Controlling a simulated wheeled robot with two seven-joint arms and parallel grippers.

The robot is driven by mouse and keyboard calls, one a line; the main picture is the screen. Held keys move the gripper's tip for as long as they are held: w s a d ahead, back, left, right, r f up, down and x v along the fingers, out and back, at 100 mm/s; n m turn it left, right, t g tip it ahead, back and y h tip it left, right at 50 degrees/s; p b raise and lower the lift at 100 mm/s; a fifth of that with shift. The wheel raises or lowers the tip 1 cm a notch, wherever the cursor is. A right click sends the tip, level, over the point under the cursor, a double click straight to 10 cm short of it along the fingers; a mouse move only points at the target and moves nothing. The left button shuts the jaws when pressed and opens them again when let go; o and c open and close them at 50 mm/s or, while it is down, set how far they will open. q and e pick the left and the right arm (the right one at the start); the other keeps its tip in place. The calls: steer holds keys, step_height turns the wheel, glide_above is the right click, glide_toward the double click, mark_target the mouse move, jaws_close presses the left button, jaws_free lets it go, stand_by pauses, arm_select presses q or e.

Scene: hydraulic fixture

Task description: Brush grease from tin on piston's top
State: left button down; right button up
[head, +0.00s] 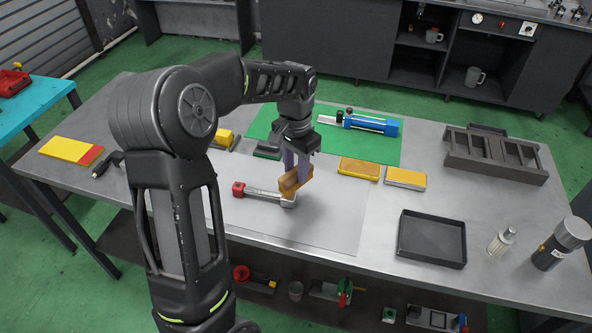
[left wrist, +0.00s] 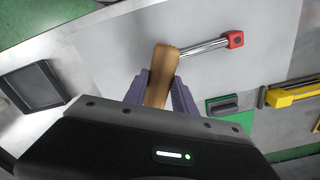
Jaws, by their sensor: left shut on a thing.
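My left gripper (head: 297,170) is shut on a wooden-handled brush (head: 293,184), held low over the light grey sheet on the bench. In the left wrist view the brush's wooden handle (left wrist: 161,75) stands between the purple fingers (left wrist: 160,92); its bristles are hidden. A bright metal rod with a red end, apparently the piston (head: 262,194), lies on the sheet. Its grey end is just under the brush; I cannot tell whether they touch. It also shows in the left wrist view (left wrist: 205,46). I cannot make out a grease tin. My right gripper is not in view.
A blue cylinder (head: 371,123) lies on a green mat (head: 262,127) behind. Yellow-topped blocks (head: 358,169) lie right of the brush. A black tray (head: 432,239), a slotted grey rack (head: 494,156) and bottles stand farther right. The sheet (head: 335,215) is clear in front.

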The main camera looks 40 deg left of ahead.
arm_select(q)
steer(key=shift+r, duration=0.3)
steer(key=shift+r+p, duration=0.9)
steer(key=shift+r, duration=0.65)
steer(key=shift+f, duration=0.1)
